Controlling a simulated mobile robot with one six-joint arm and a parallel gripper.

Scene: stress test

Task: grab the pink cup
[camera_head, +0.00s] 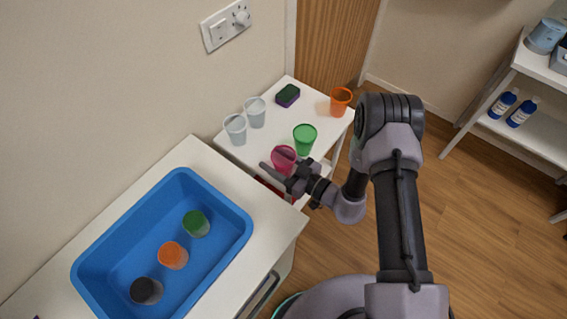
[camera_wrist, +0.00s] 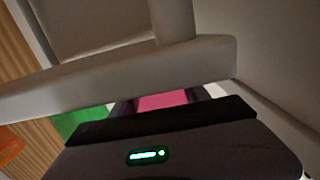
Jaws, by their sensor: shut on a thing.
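The pink cup (camera_head: 284,158) is at the front edge of the small white table (camera_head: 262,152), between the fingers of my gripper (camera_head: 279,168). My gripper is shut on it. In the wrist view a pink patch of the cup (camera_wrist: 163,101) shows between the dark fingers (camera_wrist: 160,106). The rest of the cup is hidden there by my gripper. I cannot tell whether the cup touches the table top.
A green cup (camera_head: 305,139) stands close behind the pink cup. Two clear cups (camera_head: 236,129), a dark sponge (camera_head: 288,95) and an orange cup (camera_head: 341,101) are also on the table. A blue tub (camera_head: 236,213) on the counter holds three cups.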

